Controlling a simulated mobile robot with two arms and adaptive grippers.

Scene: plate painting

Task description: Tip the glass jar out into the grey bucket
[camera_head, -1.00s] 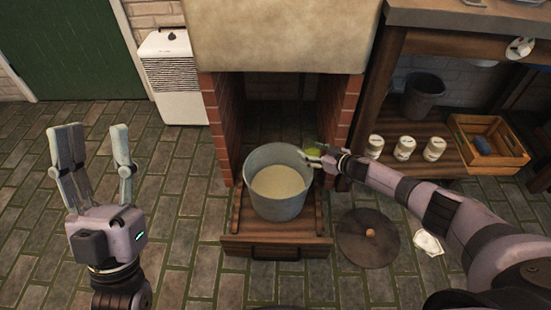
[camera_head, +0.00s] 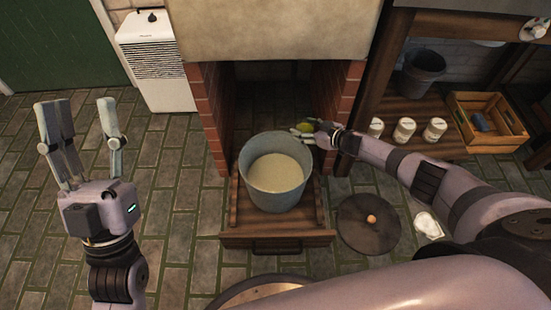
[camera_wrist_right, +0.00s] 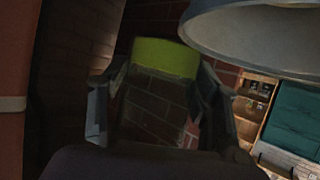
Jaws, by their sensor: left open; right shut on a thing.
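The grey bucket (camera_head: 250,180) stands on a wooden drawer-like base in the brick opening, with a pale, grainy-looking filling. My right gripper (camera_head: 309,134) is just beyond the bucket's right back rim, shut on the glass jar. Only a small yellow-green part of the jar (camera_head: 304,128) shows in the head view. In the right wrist view the jar (camera_wrist_right: 163,60) sits between the fingers, clear with a yellow-green band; its tilt and contents are unclear. The bucket's rim (camera_wrist_right: 240,45) is at upper right there. My left gripper (camera_head: 82,150) is open and empty at the left, over the floor.
Brick walls (camera_head: 338,100) flank the bucket. A round dark lid (camera_head: 368,235) with a knob lies on the floor at right. White jars (camera_head: 404,130), a dark bucket (camera_head: 422,72) and a wooden crate (camera_head: 512,143) stand on the shelf. A white heater (camera_head: 160,75) stands at left.

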